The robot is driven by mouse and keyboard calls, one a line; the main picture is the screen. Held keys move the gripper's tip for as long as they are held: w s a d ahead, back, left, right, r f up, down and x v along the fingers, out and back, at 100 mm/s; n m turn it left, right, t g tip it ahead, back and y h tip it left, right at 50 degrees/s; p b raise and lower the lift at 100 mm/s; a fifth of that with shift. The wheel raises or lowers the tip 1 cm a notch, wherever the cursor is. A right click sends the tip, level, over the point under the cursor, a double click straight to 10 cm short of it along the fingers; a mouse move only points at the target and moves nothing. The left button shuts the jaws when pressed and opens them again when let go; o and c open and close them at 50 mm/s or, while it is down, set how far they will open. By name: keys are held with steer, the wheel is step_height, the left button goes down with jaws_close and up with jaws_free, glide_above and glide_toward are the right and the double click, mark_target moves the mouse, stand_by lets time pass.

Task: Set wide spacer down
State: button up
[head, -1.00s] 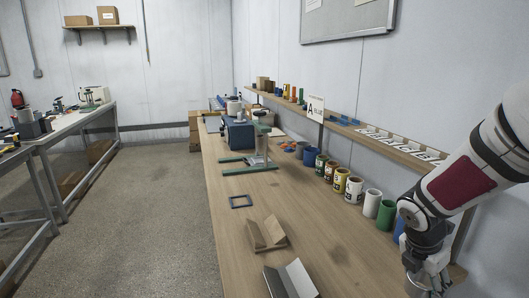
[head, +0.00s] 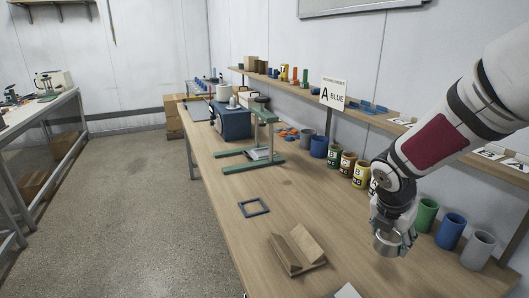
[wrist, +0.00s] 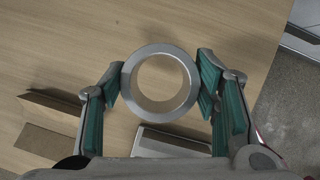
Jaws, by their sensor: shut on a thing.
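The wide spacer is a silver metal ring (wrist: 160,84). In the wrist view it sits between the two green-padded fingers of my gripper (wrist: 160,88), which is shut on it. Bare wood shows through its hole. In the head view the ring (head: 386,243) hangs under my gripper (head: 392,238), above the right part of the wooden bench (head: 215,170), apart from the bench top as far as I can tell.
A wooden V-block (head: 297,250) stands left of my gripper, with a flat blue square frame (head: 253,207) behind it. A row of cans, including a green one (head: 427,214), lines the bench's back. A green-framed stand (head: 262,140) stands farther off.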

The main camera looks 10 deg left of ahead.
step_height(320, 180, down, 10)
steer(key=shift+w+a+b, duration=0.1)
steer(key=shift+b, duration=1)
steer(key=shift+f, duration=0.1)
steer(key=o, duration=1.2)
